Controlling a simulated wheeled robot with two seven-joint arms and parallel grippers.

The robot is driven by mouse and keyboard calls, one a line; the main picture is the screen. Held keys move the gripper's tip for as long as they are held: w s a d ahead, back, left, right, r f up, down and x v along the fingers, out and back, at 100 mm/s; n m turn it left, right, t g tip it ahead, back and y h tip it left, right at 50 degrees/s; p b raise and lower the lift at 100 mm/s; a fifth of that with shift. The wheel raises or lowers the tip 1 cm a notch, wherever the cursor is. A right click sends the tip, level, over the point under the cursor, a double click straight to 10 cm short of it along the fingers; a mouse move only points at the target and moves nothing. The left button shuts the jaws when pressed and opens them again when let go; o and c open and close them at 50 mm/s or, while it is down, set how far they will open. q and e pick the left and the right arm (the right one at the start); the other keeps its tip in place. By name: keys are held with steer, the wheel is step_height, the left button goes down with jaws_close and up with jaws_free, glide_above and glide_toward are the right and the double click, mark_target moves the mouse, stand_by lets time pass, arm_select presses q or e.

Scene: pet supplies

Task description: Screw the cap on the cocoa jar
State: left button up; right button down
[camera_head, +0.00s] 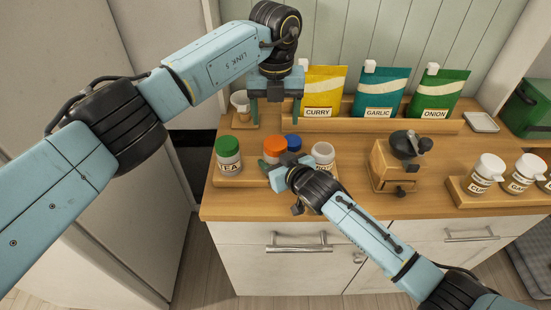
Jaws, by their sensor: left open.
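A jar with a pale top (323,155) stands at the right end of the row on the counter; its label is partly hidden and too small to read. A jar with an orange cap (274,147) and one with a blue cap (293,141) stand beside it, partly behind my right gripper. I cannot tell which is the cocoa jar. A green-capped jar (229,155) labelled TEA stands at the left. My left gripper (275,110) is open and empty above the back of the counter, fingers down. My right gripper (285,178) is low in front of the orange-capped jar; its fingertips are unclear.
Curry (322,92), garlic (379,93) and onion (437,94) pouches stand on a back ledge. A wooden grinder (397,165) stands right of the jars. White-capped shakers (488,170) sit in a right tray. A small cup (240,101) is at back left.

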mark_target(276, 143)
arm_select(q)
steer(key=shift+f, duration=0.1)
steer(key=shift+f, duration=3.95)
steer(key=c, duration=1)
steer(key=m, duration=0.3)
steer(key=o, duration=1.1)
steer(key=shift+c, duration=0.2)
